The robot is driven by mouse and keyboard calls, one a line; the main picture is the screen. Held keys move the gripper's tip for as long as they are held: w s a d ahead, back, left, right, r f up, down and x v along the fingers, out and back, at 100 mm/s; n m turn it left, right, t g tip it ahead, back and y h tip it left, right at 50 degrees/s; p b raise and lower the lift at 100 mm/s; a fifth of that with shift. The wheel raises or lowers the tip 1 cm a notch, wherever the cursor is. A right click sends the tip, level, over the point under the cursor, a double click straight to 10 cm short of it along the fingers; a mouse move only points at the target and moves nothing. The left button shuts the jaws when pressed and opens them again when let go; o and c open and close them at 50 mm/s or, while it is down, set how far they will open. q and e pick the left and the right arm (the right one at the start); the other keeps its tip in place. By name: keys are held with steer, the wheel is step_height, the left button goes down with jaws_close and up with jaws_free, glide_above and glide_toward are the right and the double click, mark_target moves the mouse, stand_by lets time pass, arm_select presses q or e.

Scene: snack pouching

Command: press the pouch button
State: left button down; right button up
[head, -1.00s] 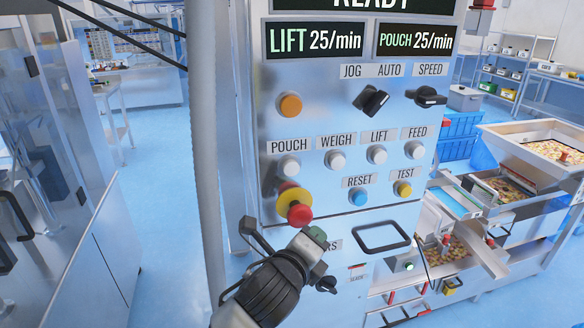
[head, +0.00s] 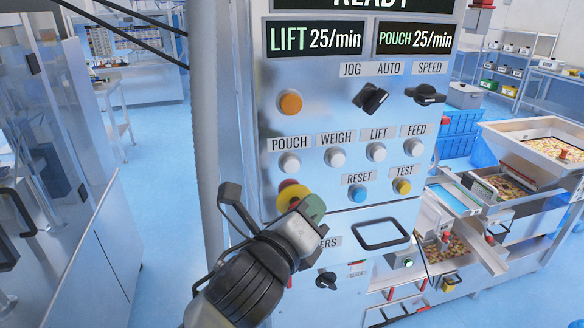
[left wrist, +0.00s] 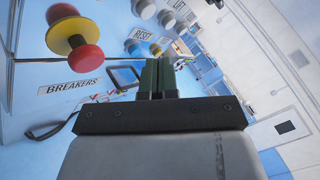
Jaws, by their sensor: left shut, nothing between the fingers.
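The pouch button (head: 289,163) is a white round button under the POUCH label (head: 289,143), at the left end of a row on the grey control panel (head: 330,225). My left gripper (head: 312,208) is shut and empty, below and slightly right of the pouch button. In the head view it covers most of the red and yellow emergency stop (head: 290,194). The left wrist view shows the closed green fingertips (left wrist: 157,75) apart from the emergency stop (left wrist: 72,32). My right gripper is not in view.
White WEIGH (head: 335,157), LIFT (head: 376,152) and FEED (head: 414,149) buttons continue the row. The blue RESET button (head: 358,194) and yellow TEST button (head: 402,187) sit below. A panel handle (head: 380,234) sticks out at lower right. A grey post (head: 207,140) stands left.

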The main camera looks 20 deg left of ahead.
mark_target(291, 165)
arm_select(q)
steer(key=shift+w+a+b, duration=0.2)
steer(key=shift+w+a, duration=0.55)
steer(key=shift+w, duration=0.35)
steer(key=shift+w+a+b, duration=0.15)
steer(key=shift+w+a, duration=0.65)
steer(key=shift+w, duration=0.35)
steer(key=shift+w+a+b, duration=0.2)
steer(key=shift+w+a, duration=0.55)
steer(key=shift+w, duration=0.35)
steer(key=shift+w, duration=0.1)
steer(key=shift+w+a+p, duration=0.25)
steer(key=shift+p, duration=0.05)
steer(key=shift+w+a, duration=0.25)
steer(key=shift+w, duration=0.15)
stand_by(0.5)
steer(key=shift+s+d+p, duration=0.45)
steer(key=shift+s+d, duration=0.05)
steer(key=shift+s, duration=0.25)
